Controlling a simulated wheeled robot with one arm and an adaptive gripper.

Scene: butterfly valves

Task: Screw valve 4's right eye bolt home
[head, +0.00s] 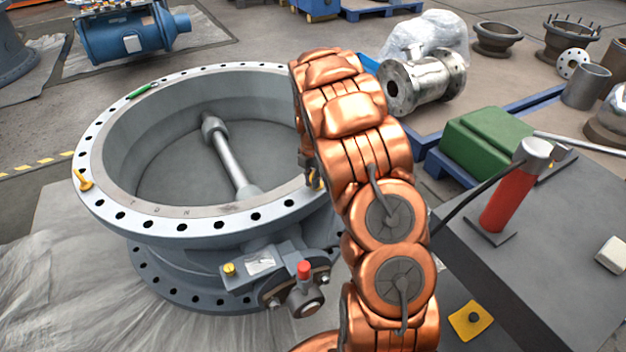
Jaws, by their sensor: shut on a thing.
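The big grey butterfly valve (185,228) stands with its flange ring facing up. A yellow eye bolt (84,179) sits on the left of the flange. My copper-coloured arm reaches over the flange's right side. My gripper (312,174) points down there and is mostly hidden behind my arm. It is shut on the right eye bolt (317,184), of which only a small yellow part shows at the flange. I cannot see the thread or how deep it sits.
A green object (141,90) lies on the far left of the flange. An actuator mount with a red cap (304,268) juts out at the valve's front. A grey bench (545,230) with a red cylinder (508,197) stands right. A steel flanged pipe (428,80) lies behind.

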